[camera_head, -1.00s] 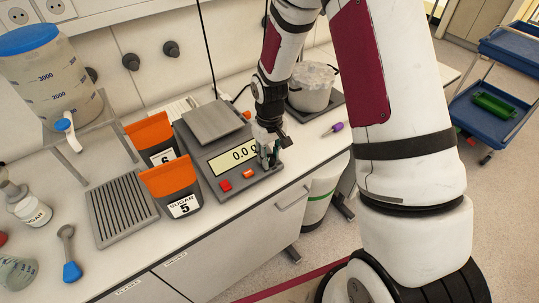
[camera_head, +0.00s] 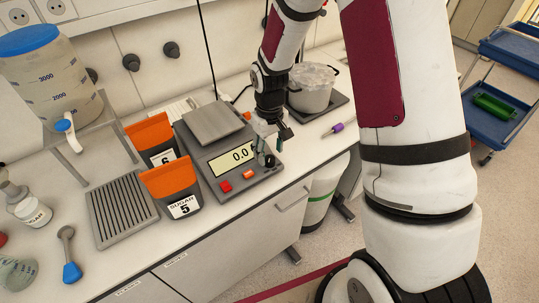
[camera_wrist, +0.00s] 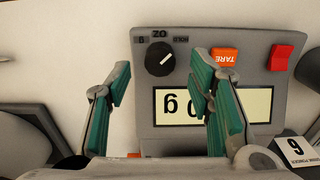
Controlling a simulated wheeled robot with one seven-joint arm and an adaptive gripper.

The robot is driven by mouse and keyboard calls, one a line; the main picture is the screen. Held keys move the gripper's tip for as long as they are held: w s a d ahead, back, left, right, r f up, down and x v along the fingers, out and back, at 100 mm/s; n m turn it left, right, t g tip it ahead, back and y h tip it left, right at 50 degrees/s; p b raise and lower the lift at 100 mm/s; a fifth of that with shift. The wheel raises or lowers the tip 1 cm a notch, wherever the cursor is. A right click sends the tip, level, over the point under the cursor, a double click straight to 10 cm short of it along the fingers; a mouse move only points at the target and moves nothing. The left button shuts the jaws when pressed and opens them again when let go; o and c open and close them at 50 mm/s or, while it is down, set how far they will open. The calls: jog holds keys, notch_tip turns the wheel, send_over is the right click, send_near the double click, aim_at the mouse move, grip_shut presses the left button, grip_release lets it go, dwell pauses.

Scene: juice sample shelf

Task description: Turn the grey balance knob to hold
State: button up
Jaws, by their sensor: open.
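The balance (camera_head: 222,182) stands on the bench with its display lit. Its dark knob (camera_wrist: 160,58) shows in the wrist view, on the panel beside the display (camera_wrist: 190,106). The knob's white pointer slants up and right in that view, toward the right-hand of three small labels, which appears to be the upside-down hold mark (camera_wrist: 181,39). My gripper (camera_wrist: 161,72) is open, with one teal finger on each side of the knob and gaps between. In the head view my gripper (camera_head: 264,146) is over the panel's right front corner; the knob (camera_head: 270,161) shows just below it.
An orange TARE button (camera_wrist: 225,55) and a red switch (camera_wrist: 281,57) are near the right finger.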

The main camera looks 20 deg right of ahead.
notch_tip(320, 180, up, 9)
dwell(0.3)
dwell(0.4)
notch_tip(320, 180, up, 15)
jog(key=m+t, duration=0.1)
jog(key=t, duration=0.2)
send_over(270, 158)
jog(key=s, duration=0.8)
jog(key=s+r+m+t, duration=0.1)
jog(key=s+r, duration=0.2)
jog(key=s, duration=0.4)
jog(key=s+r+t, duration=0.1)
jog(key=s+r, duration=0.2)
jog(key=s, duration=0.3)
jog(key=shift+s+r+m+t+b, duration=0.15)
jog(key=shift+s+m+t+b, duration=0.15)
jog(key=shift+s+m+b, duration=0.1)
